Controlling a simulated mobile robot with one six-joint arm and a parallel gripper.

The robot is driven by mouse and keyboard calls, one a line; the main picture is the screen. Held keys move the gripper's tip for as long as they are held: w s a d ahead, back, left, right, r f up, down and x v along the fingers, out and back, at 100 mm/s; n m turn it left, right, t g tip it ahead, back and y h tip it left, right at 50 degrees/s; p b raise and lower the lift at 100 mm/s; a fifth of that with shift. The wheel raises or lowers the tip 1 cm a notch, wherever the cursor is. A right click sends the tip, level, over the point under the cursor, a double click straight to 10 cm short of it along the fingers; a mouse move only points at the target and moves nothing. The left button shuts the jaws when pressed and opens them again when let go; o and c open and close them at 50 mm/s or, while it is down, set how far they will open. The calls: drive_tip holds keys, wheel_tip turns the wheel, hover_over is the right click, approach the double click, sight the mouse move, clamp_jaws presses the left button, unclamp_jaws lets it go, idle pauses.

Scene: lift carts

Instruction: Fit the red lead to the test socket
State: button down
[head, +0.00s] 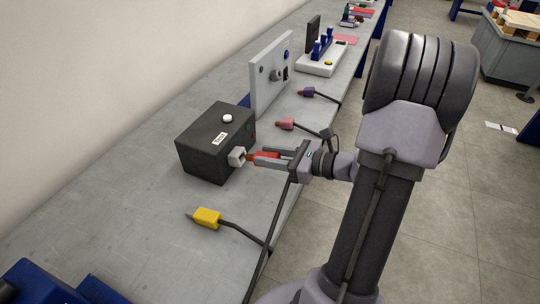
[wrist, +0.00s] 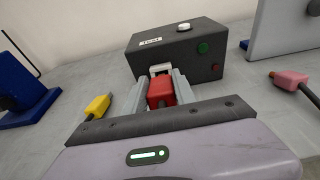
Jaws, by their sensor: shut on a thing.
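The black test box (head: 216,142) stands on the grey bench, with a pale test socket (head: 237,157) sticking out of its side. The socket also shows in the wrist view (wrist: 160,69), straight ahead of my fingers. My gripper (head: 266,156) is shut on the red lead (wrist: 160,93), gripping the sides of its red plug body. The plug points at the socket, and its copper-coloured tip is at the socket's mouth. I cannot tell whether the tip is inside, as the plug body hides it in the wrist view.
A yellow lead (head: 208,216) lies in front of the box. Pink (head: 286,124) and purple (head: 307,92) leads lie behind along the bench edge. A grey upright panel (head: 270,75) stands beyond the box. Blue fixtures (head: 45,284) are at the near left.

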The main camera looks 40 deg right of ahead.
sight(254, 154)
drive_tip(key=shift+b+x, duration=0.55)
drive_tip(key=shift+x, duration=1.5)
drive_tip(key=c, duration=0.9)
unclamp_jaws()
drive_tip(key=shift+f, duration=0.2)
drive_tip(key=p+v, duration=0.5)
drive_tip(key=v, duration=1.2)
drive_tip(key=shift+s+d, duration=0.15)
drive_tip(key=shift+s, duration=0.05)
